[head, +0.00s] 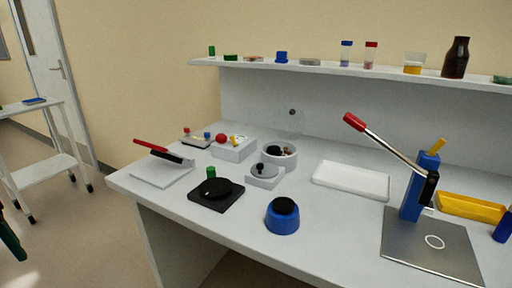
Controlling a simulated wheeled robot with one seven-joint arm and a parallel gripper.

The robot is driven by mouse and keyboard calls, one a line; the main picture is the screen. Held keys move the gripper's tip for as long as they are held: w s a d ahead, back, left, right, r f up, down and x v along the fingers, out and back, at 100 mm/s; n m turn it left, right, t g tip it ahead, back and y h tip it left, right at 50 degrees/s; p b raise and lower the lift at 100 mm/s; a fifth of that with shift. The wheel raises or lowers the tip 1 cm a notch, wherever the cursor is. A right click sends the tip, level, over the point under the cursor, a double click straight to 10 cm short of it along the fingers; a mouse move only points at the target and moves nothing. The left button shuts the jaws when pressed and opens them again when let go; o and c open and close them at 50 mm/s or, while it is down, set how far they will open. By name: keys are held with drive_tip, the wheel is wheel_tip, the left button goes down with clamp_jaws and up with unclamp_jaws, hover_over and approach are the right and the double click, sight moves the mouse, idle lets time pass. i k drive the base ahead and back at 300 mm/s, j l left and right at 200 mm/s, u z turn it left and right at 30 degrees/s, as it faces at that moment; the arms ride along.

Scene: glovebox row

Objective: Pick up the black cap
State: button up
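I cannot tell for sure which dark item is the black cap. A black round piece (285,205) sits on top of a blue round device (283,221) near the bench's front edge.
The white bench (330,228) has free room at its front middle. A blue press with a red-tipped lever (410,200) stands right, by a white tray (350,181) and a yellow tray (470,208). A shelf (330,69) above holds bottles and caps. A white cart (48,170) stands left.

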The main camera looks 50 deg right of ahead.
sight(274, 150)
drive_tip(key=i+j+z, duration=0.15)
drive_tip(key=i+z, duration=0.25)
drive_tip(key=i+j+z, duration=0.4)
drive_tip(key=i+l+z, duration=0.15)
drive_tip(key=z, duration=0.2)
drive_tip(key=i+z, duration=0.25)
drive_tip(key=z, duration=0.15)
